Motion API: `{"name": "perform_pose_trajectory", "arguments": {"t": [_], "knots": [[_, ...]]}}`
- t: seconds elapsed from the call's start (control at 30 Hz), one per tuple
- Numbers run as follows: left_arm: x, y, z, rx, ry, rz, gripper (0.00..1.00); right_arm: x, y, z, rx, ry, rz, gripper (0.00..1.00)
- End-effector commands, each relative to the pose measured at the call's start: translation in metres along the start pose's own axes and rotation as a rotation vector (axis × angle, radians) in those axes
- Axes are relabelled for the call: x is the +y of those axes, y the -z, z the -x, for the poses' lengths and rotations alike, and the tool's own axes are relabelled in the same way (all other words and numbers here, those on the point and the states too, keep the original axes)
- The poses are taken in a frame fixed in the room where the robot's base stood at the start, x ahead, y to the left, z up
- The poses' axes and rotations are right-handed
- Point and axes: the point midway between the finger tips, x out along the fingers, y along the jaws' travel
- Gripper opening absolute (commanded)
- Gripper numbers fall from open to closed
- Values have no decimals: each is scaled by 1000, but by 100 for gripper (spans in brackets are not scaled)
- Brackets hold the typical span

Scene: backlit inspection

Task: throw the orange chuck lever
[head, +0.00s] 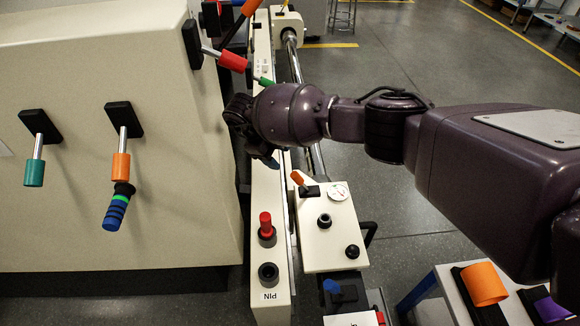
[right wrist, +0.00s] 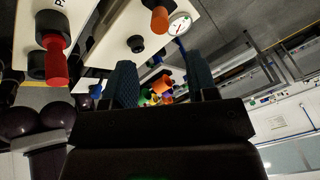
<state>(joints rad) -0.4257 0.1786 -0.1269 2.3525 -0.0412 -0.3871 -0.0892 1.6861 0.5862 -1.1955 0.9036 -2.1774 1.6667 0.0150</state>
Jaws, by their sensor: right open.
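Several orange levers show, and I cannot tell for sure which is the chuck lever. In the head view one orange lever (head: 121,166) hangs from a black mount on the left cream panel, above a blue and green striped grip. A small orange lever (head: 298,178) tilts up from a black base on the cream carriage box; an orange knob beside the dial shows in the right wrist view (right wrist: 160,19). My right gripper (head: 256,141) is open above the long cream rail, apart from both levers; its two fingers show empty in the wrist view (right wrist: 160,82). My left gripper is out of view.
A teal lever (head: 34,172) and a red lever (head: 232,61) stand out from the left panel. A red knob (head: 265,222) rises from the rail near a black socket (head: 268,272). An orange ring (head: 483,284) sits at the lower right.

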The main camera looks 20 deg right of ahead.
Motion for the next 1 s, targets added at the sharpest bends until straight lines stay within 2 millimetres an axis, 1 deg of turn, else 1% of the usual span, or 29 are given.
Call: {"name": "perform_pose_trajectory", "arguments": {"t": [0.13,0.27,0.37,0.5,0.63,0.73,0.83,1.0], "knots": [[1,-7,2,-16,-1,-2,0,0,0,-6,2,0,0,53],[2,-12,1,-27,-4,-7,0,0,0,-20,3,-1,0,53],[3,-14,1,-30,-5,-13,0,1,0,-35,5,-2,1,53],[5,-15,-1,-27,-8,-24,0,3,0,-60,6,-5,2,53],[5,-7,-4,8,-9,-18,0,3,0,-83,6,-5,2,53],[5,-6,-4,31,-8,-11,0,3,-1,-97,4,-4,3,53],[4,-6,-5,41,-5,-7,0,2,0,-105,3,-2,2,53],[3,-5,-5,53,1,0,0,0,0,-108,0,0,0,53]]}}
